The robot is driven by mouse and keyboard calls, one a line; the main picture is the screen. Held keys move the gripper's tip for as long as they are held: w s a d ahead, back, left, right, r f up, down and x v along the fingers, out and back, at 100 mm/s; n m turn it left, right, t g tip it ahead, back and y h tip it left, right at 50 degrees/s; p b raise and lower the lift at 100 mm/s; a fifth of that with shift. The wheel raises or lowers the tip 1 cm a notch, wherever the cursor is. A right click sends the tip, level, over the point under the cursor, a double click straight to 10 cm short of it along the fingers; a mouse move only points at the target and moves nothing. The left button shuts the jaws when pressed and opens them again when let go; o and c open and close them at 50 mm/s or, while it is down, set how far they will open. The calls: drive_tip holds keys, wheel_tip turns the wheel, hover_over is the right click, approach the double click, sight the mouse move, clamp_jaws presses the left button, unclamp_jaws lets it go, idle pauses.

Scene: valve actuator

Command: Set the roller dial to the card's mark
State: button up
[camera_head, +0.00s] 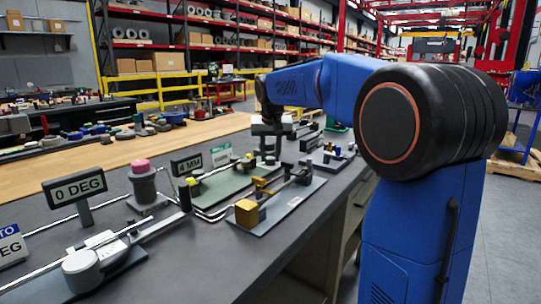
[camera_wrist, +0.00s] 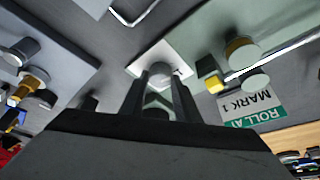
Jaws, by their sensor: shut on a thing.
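The card (camera_wrist: 252,106) reads "ROLL A…" and "MARK 1" upside down in the wrist view. It stands as a small green and white sign (camera_head: 221,155) in the head view. My gripper (camera_wrist: 160,84) has its two dark fingers shut on a grey round part (camera_wrist: 158,69), which looks like the roller dial, in front of a white plate (camera_wrist: 180,58). The dial's pointer or marks cannot be read. In the head view my gripper (camera_head: 269,143) is low over the bench's far part, and the dial is hidden there.
The dark bench (camera_head: 215,248) carries other fixtures: a "0 DEG" sign (camera_head: 75,187), a "4 MM" sign (camera_head: 187,164), a pink-topped post (camera_head: 141,167) and a gold block (camera_head: 246,212) on a plate. A yellow piece (camera_wrist: 214,84) sits near the dial.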

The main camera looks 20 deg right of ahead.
drive_tip(key=m+h, duration=0.1)
drive_tip(key=m, duration=0.2)
drive_tip(key=m+g+h, duration=0.1)
drive_tip(key=m, duration=0.2)
drive_tip(key=shift+w+a+m+g, duration=0.1)
drive_tip(key=shift+a+m+g, duration=0.05)
drive_tip(key=shift+m+g, duration=0.15)
idle(0.4)
drive_tip(key=o, duration=1)
drive_tip(key=shift+o, duration=0.2)
drive_tip(key=shift+r, duration=0.15)
drive_tip(key=v, duration=1.7)
drive_tip(key=shift+a, duration=0.1)
